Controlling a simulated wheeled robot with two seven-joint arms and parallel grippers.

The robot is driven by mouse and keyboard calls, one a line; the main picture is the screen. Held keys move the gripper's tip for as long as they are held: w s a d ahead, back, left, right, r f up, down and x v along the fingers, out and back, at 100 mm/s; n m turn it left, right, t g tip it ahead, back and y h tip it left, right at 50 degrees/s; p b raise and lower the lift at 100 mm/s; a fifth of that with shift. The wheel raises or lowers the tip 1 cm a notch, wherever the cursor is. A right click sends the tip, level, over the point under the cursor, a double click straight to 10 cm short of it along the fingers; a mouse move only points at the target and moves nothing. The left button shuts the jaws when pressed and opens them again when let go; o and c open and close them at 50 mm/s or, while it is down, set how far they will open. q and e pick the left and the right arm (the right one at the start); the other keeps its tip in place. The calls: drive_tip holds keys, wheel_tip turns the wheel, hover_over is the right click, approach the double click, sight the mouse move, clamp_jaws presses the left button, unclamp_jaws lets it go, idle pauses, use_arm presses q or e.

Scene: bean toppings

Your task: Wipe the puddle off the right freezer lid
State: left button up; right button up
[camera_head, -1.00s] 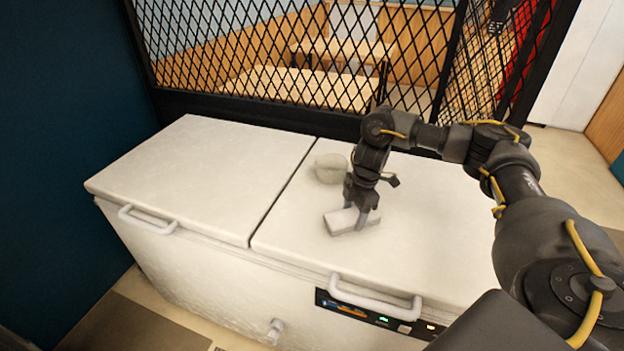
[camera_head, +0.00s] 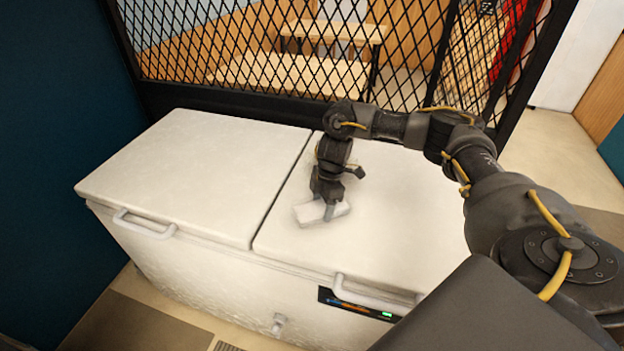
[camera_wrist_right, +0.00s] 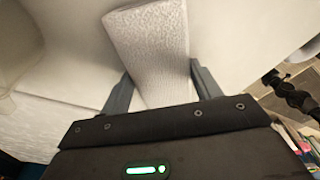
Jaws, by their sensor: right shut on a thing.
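The right freezer lid (camera_head: 400,215) is white and shut. My right gripper (camera_head: 329,204) is over its left part, pointing down, and is shut on a pale, textured block like a sponge or folded cloth (camera_head: 312,213). The block lies at or just above the lid; exact contact cannot be told. In the right wrist view the block (camera_wrist_right: 150,45) sits between both fingers. I cannot make out a clear puddle on the lid now; the area behind the gripper is partly hidden by my wrist. My left gripper is not in view.
The left freezer lid (camera_head: 200,175) is shut and bare. A white handle (camera_head: 370,296) is on the right lid's front edge, and another handle (camera_head: 143,226) is on the left. A black mesh partition (camera_head: 270,60) stands behind the freezer. The right lid's middle is clear.

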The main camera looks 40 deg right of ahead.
drive_tip(key=shift+w+a, duration=0.55)
drive_tip(key=shift+w, duration=0.05)
drive_tip(key=r+p, duration=0.2)
drive_tip(key=shift+w+d+r, duration=0.1)
drive_tip(key=shift+w+r, duration=0.1)
drive_tip(key=shift+r, duration=0.1)
drive_tip(key=r+p, duration=0.2)
drive_tip(key=shift+s+r+p, duration=0.3)
drive_tip(key=shift+w+r+p, duration=0.15)
drive_tip(key=shift+r+p, duration=0.8)
drive_tip(key=shift+p, duration=0.2)
drive_tip(key=shift+r+p, duration=0.5)
drive_tip(key=shift+r, duration=0.1)
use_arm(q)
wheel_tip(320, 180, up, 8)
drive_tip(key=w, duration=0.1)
use_arm(e)
drive_tip(key=shift+f, duration=0.1)
